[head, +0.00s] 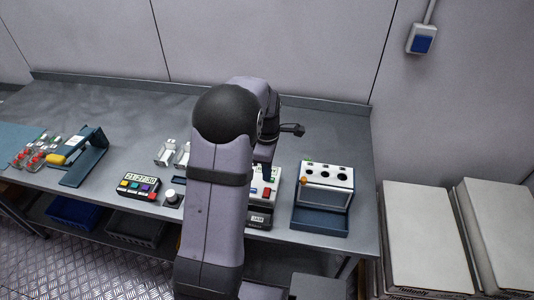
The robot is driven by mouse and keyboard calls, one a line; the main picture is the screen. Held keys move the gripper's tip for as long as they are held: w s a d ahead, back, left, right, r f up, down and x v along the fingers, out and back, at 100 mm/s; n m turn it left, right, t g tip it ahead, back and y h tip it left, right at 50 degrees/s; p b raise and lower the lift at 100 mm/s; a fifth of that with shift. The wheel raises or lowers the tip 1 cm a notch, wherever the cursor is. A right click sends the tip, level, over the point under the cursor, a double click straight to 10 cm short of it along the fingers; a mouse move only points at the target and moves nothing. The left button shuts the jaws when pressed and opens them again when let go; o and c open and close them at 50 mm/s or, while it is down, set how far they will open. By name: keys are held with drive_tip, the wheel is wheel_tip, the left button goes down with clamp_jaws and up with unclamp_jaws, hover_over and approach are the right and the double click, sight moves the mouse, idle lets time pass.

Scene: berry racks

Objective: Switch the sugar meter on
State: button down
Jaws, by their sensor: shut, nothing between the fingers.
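A white device (262,216) with a red button or switch (268,191) and a small dark display stands on the grey bench, right of centre; it looks like the sugar meter. My arm hides its left part. I cannot read its display. I cannot tell whether the fingertips touch the device.
A white rack with dark holes (327,178) stands close on the right. A blue stand (86,166) and red berry packs (36,158) are further left. The back of the bench is clear.

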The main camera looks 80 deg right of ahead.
wheel_tip(320, 180, up, 7)
drive_tip(key=b, duration=0.2)
drive_tip(key=shift+r, duration=0.2)
idle(0.4)
